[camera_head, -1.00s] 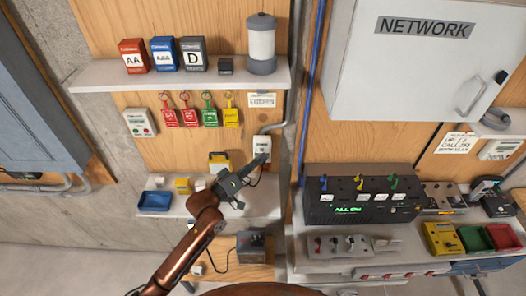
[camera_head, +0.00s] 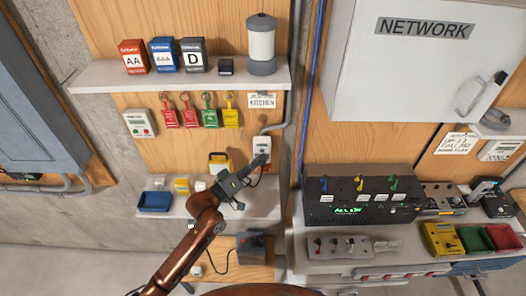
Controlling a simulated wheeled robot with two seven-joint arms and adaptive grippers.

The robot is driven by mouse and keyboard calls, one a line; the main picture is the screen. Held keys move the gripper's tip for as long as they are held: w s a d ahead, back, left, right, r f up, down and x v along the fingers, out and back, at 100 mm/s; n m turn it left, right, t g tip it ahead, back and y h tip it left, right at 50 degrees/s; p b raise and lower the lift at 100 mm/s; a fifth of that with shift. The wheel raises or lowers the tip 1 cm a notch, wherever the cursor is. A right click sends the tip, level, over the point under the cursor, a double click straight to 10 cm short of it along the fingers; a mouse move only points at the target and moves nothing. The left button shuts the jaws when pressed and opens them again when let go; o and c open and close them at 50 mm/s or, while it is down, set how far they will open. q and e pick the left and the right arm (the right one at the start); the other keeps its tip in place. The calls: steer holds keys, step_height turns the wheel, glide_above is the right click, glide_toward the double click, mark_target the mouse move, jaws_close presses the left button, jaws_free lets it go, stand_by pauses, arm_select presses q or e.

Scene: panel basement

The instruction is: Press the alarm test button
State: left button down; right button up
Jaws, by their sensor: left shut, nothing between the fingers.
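A small white wall box (camera_head: 261,143) is on the wooden board under the "KITCHEN" label, with a conduit above it. A second white box (camera_head: 139,123) with small red and green marks is at the left of the board. I cannot read which one carries the alarm test button. My left gripper (camera_head: 260,161) is shut and empty, its tip over the lower part of the small white box. I cannot tell if it touches; the tip hides that part. My right gripper is not in view.
Above is a shelf (camera_head: 110,77) with battery boxes and a lantern. Red, green and yellow tags (camera_head: 209,114) hang left of the gripper. A lower shelf holds a blue tray (camera_head: 154,202). A black switch panel (camera_head: 345,210) and the network cabinet (camera_head: 400,70) are right.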

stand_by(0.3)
arm_select(q)
steer(key=shift+w, duration=0.4)
steer(key=shift+w, duration=0.35)
stand_by(0.5)
stand_by(0.4)
steer(key=shift+s+p, duration=0.6)
steer(key=shift+s, duration=0.2)
